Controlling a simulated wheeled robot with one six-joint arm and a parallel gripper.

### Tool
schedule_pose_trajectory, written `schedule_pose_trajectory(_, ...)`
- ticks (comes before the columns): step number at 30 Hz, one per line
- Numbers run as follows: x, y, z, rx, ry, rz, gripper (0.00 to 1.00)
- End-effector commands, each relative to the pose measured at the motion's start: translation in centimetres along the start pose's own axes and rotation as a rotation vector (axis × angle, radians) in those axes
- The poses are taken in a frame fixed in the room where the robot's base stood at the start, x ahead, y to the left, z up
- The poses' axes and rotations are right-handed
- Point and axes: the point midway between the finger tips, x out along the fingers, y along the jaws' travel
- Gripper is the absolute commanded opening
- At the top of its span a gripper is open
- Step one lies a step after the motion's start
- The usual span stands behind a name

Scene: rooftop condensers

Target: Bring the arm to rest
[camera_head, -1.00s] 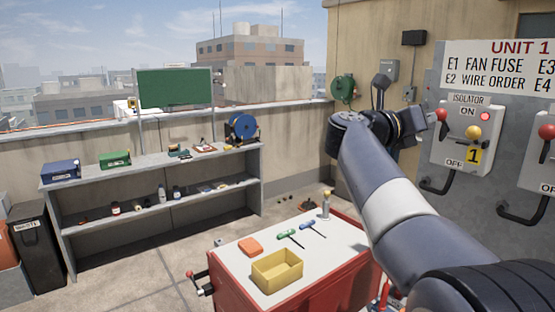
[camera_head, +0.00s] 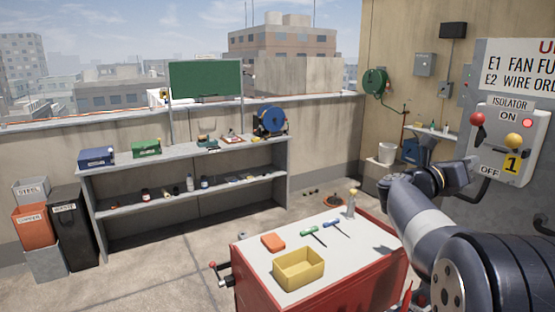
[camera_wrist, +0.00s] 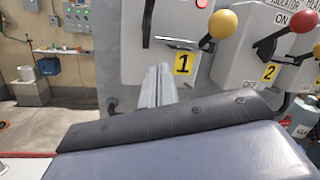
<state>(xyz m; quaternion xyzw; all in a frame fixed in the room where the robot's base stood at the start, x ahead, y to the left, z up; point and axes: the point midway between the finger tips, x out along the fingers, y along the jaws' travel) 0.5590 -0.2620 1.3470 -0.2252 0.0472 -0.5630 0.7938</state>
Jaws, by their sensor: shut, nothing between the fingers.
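My arm is folded at the right of the head view, and it holds nothing. My gripper (camera_head: 470,168) is at its far end, in front of the isolator panel's lower left. In the wrist view my gripper (camera_wrist: 158,78) shows as two pale grey fingers close together, shut and empty. They lie in front of the grey panel, left of the yellow "1" tag (camera_wrist: 183,63). I cannot tell from this view how far they are from it. A part of my own arm fills the bottom of the wrist view.
The isolator box (camera_head: 511,148) with red and yellow knobs is close at right. A red cart (camera_head: 315,278) bears a yellow bin (camera_head: 299,270), an orange block (camera_head: 273,242) and green and blue tools. A shelf (camera_head: 190,195) stands along the parapet.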

Motion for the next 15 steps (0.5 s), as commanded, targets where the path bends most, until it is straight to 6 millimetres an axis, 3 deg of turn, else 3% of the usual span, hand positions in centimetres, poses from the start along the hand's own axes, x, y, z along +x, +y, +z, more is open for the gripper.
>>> schedule_pose_trajectory(15,0.34,0.45,-0.9,0.014,-0.085,-0.043,0.0)
